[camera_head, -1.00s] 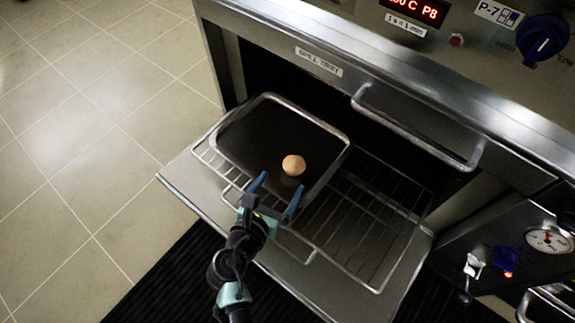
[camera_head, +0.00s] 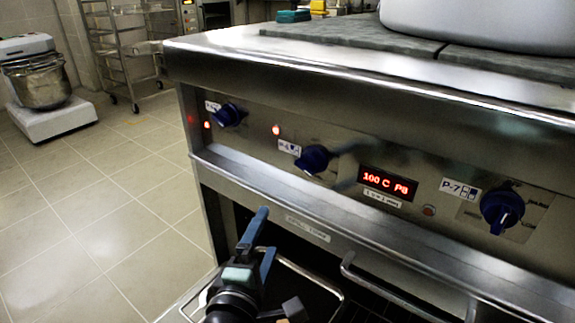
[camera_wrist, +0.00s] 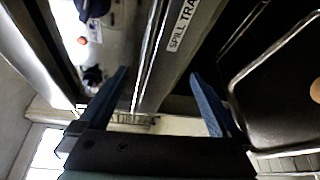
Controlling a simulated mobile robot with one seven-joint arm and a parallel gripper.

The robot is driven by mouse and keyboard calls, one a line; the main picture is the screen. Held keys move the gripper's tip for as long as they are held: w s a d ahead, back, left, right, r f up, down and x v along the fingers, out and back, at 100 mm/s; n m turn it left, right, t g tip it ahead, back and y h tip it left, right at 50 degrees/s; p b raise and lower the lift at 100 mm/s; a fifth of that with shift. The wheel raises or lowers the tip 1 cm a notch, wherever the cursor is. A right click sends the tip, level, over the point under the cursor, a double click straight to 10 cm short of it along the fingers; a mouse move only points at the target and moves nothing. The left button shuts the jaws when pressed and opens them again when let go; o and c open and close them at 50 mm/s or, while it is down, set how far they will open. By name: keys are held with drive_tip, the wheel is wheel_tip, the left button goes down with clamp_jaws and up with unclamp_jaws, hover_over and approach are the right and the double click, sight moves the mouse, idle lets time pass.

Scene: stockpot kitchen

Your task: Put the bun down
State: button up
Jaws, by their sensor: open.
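The bun (camera_wrist: 316,91) is a round tan shape cut off by the right edge of the wrist view. It lies on the dark baking tray (camera_wrist: 262,110), inside its light metal rim. The tray's rim also shows low in the head view (camera_head: 312,276). My gripper (camera_wrist: 160,73) is open with nothing between its two blue fingers, and the bun is well to the right of them. In the head view, my gripper (camera_head: 264,240) is raised in front of the oven opening, apart from the tray.
The oven front with blue knobs (camera_head: 502,207) and a lit display (camera_head: 387,184) stands close beyond my gripper. A door handle (camera_head: 385,290) sticks out to the right. A large pot (camera_head: 480,28) stands on top. Tiled floor (camera_head: 130,210) is clear at left.

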wheel_tip(320, 180, up, 19)
drive_tip(key=d+m+t, duration=0.2)
drive_tip(key=m+t, duration=0.2)
drive_tip(key=m, duration=0.4)
drive_tip(key=s+d+r+m+t+y, duration=0.1)
drive_tip(key=s+r+m+t, duration=0.2)
drive_tip(key=s+r, duration=0.4)
drive_tip(key=s+d+r+m+t+y, duration=0.1)
drive_tip(key=s+r+m+t, duration=0.3)
drive_tip(key=r, duration=1.1)
drive_tip(key=s+m+y, duration=0.1)
drive_tip(key=s+m, duration=0.1)
drive_tip(key=s, duration=0.1)
drive_tip(key=shift+s+r, duration=0.25)
drive_tip(key=shift+r, duration=0.1)
wheel_tip(320, 180, up, 53)
drive_tip(key=p, duration=5.3)
drive_tip(key=shift+r, duration=0.2)
drive_tip(key=shift+a, duration=0.1)
